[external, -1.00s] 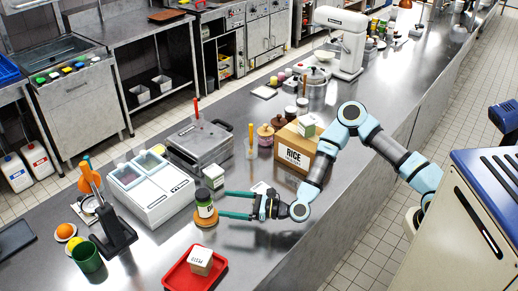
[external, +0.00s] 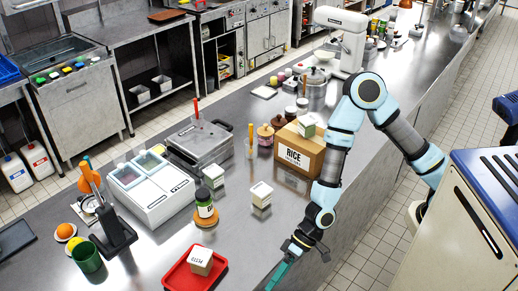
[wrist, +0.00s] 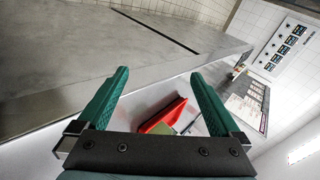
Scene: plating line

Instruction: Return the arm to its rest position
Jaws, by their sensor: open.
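My arm reaches from the right over the steel counter (external: 330,255) in the external view. My gripper (external: 272,286) is low near the counter's front edge, its fingers partly cut off by the bottom of the picture. In the wrist view my gripper (wrist: 160,85) shows two green fingers set wide apart with nothing held between them.
A red tray (external: 177,283) with a white box (external: 201,261) lies left of my gripper. The cardboard rice box (external: 290,160) stands behind my forearm. A small white box (external: 261,194) is on the counter.

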